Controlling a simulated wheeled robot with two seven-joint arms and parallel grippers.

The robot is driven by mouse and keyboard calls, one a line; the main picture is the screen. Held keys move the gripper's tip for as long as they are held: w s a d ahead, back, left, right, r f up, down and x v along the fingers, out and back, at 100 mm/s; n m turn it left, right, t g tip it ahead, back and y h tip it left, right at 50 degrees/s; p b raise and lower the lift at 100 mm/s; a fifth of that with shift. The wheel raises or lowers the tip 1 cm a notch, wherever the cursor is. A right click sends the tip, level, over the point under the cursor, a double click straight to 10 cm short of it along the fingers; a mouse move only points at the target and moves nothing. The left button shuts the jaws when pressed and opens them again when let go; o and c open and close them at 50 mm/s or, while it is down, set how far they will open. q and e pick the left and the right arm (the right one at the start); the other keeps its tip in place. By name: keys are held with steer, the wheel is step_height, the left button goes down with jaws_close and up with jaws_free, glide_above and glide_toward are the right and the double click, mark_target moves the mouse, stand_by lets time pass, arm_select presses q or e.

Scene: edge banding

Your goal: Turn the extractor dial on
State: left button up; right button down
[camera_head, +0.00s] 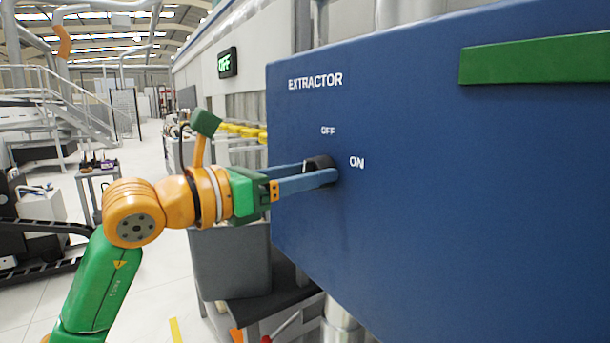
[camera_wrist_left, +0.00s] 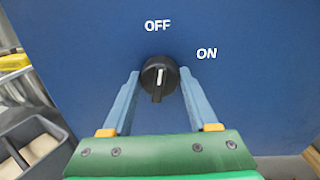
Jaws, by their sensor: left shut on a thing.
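The blue extractor panel (camera_head: 430,200) carries the white words EXTRACTOR, OFF and ON. The round black extractor dial (camera_head: 319,162) is on its face, below OFF and left of ON. In the left wrist view the dial (camera_wrist_left: 152,74) has a raised grip with a pale mark, roughly upright and pointing toward OFF. My left gripper (camera_head: 325,170) has its blue fingers on both sides of the dial, shut on it; the wrist view shows the fingertips (camera_wrist_left: 159,74) at its edges. The fingers partly hide the dial in the head view. My right gripper is not in view.
A green strip (camera_head: 535,58) is at the panel's upper right. A grey bin (camera_head: 230,262) stands below my left wrist. Open floor lies to the left.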

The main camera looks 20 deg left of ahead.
arm_select(q)
steer(key=m, duration=0.4)
steer(key=shift+f+m+b, duration=0.1)
steer(key=shift+m+b, duration=0.2)
steer(key=m, duration=0.7)
steer(key=shift+m+h, duration=0.3)
steer(key=shift+h, duration=0.1)
steer(key=shift+m+h, duration=0.3)
steer(key=shift+m, duration=1.8)
steer(key=o, duration=1.4)
steer(key=shift+d+f, duration=0.1)
